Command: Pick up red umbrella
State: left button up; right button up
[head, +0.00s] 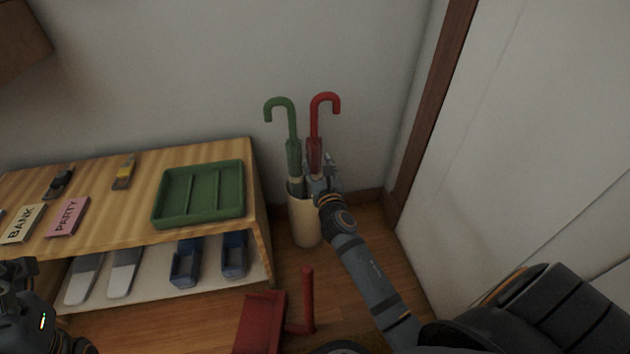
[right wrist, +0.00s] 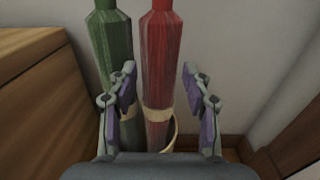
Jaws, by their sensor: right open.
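A red umbrella (head: 315,140) with a hooked handle stands upright in a cream stand (head: 305,222) on the floor, beside a green umbrella (head: 291,145). My right gripper (head: 322,165) is at the red umbrella, just above the stand's rim. In the right wrist view the red umbrella (right wrist: 160,70) rises between the two open fingers of the right gripper (right wrist: 160,105), with a gap on each side. The green umbrella (right wrist: 113,50) is behind the left finger there. My left gripper (head: 20,285) is partly in view at the lower left; its fingers are not clear.
A wooden shelf unit (head: 262,190) stands left of the stand, with a green tray (head: 200,192) and small items on top and shoes below. A red object (head: 262,318) is on the floor in front. A brown door frame (head: 432,110) and pale door (head: 520,140) are at the right.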

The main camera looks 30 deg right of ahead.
jog(key=shift+x, duration=1)
jog(key=c, duration=0.7)
